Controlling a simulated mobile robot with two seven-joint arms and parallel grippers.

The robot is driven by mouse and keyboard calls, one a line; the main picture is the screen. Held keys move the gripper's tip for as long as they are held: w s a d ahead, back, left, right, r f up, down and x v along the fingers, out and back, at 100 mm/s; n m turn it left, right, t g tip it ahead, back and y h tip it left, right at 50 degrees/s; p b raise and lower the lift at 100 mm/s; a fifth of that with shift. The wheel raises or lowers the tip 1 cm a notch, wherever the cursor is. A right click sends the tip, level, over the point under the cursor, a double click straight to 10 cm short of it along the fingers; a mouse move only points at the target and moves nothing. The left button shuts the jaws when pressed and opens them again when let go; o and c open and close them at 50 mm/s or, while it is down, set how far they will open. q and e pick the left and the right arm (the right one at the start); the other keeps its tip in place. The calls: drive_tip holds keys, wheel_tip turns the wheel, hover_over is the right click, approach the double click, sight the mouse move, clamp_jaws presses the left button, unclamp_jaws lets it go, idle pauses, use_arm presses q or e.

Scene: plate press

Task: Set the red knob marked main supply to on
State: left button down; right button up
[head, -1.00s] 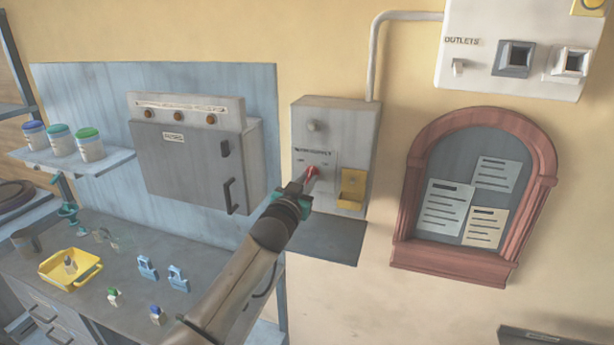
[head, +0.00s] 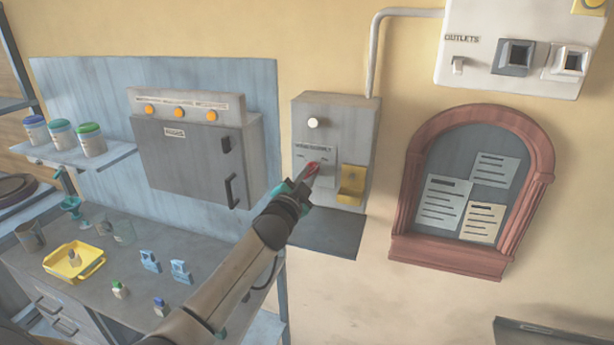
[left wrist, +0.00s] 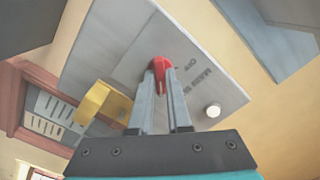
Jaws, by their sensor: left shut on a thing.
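The red knob (head: 313,168) sits on the front of the grey main supply box (head: 343,118) on the wall. A round lamp (head: 313,123) above it is lit white. My left gripper (head: 308,174) is shut on the knob. In the left wrist view, the two fingers (left wrist: 162,95) close on the red knob (left wrist: 160,66), and the marked plate lies behind it. The fingers cover part of the knob, so its exact pointing direction is hard to read. My right gripper is not in view.
A yellow holder (head: 352,185) is fixed right of the knob, close to my gripper. A grey cabinet (head: 195,160) with lit orange lamps hangs to the left, above a bench with jars and bottles.

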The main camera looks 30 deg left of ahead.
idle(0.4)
use_arm(q)
drive_tip(key=c, duration=0.9)
unclamp_jaws()
drive_tip(key=shift+o, duration=0.2)
drive_tip(key=b+v, duration=0.1)
drive_tip(key=v, duration=1.4)
drive_tip(key=shift+s, duration=0.15)
drive_tip(key=shift+f, duration=0.1)
